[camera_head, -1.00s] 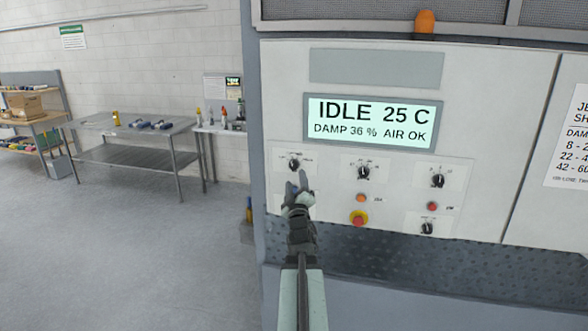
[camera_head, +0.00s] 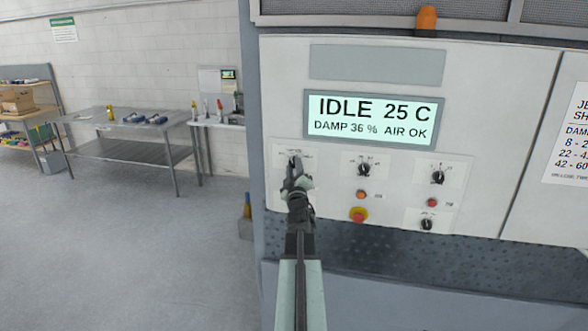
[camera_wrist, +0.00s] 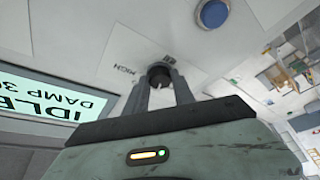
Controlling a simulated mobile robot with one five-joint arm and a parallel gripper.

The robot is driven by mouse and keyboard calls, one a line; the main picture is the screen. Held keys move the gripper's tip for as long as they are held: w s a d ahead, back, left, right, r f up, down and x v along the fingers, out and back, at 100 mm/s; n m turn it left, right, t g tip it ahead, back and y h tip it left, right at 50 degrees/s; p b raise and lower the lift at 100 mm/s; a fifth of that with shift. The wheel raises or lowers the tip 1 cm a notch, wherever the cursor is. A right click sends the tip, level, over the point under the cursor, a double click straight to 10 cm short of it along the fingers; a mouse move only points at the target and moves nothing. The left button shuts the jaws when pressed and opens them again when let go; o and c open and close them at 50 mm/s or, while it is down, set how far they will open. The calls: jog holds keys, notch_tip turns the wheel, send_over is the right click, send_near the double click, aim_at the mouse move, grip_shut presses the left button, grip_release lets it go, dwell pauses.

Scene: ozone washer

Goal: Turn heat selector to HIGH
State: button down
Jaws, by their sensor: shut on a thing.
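The heat selector is a small black knob on a white plate at the left of the machine's panel. In the wrist view the knob (camera_wrist: 160,74) sits between my two fingers, with the word HIGH printed on the plate beside it, upside down. In the head view my gripper (camera_head: 294,166) covers most of the knob; only the top of its plate (camera_head: 280,150) shows clearly. My gripper (camera_wrist: 160,94) is shut on the knob. Which way the knob's pointer faces is too small to tell.
The display (camera_head: 374,119) reads IDLE 25 C, DAMP 36 %, AIR OK. Other knobs (camera_head: 364,169) and a red stop button (camera_head: 358,215) lie to the right. A blue button (camera_wrist: 212,13) shows in the wrist view. A metal table (camera_head: 130,150) stands far left.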

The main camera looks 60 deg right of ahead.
jog(key=shift+w+f+m+g+h+b, duration=0.1)
jog(key=shift+m+g+h+b, duration=0.15)
jog(key=shift+m+h+b, duration=0.6)
jog(key=shift+w+f+m+g+h+b, duration=0.1)
jog(key=shift+m+g+b, duration=0.2)
jog(key=shift+m, duration=1.15)
jog(key=m+g, duration=0.1)
jog(key=m, duration=0.1)
jog(key=m+g+h, duration=0.1)
jog(key=m, duration=0.1)
jog(key=m+g+h+b, duration=0.1)
jog(key=m, duration=0.1)
jog(key=shift+w+a+m, duration=0.1)
jog(key=shift+w+m, duration=0.15)
jog(key=shift+m, duration=0.05)
jog(key=m+g, duration=0.2)
jog(key=m, duration=0.1)
jog(key=m+g+h, duration=0.1)
jog(key=m, duration=0.2)
jog(key=shift+w+r+m+g, duration=0.2)
jog(key=shift+m+g, duration=0.1)
jog(key=shift+g, duration=0.05)
jog(key=shift+w+a+m+g+p, duration=0.1)
jog(key=shift+m+g+p, duration=0.8)
jog(key=shift+m, duration=1.5)
jog(key=shift+m+g, duration=0.3)
jog(key=shift+g, duration=0.1)
jog(key=shift+f, duration=0.1)
jog(key=c, duration=1.1)
grip_release()
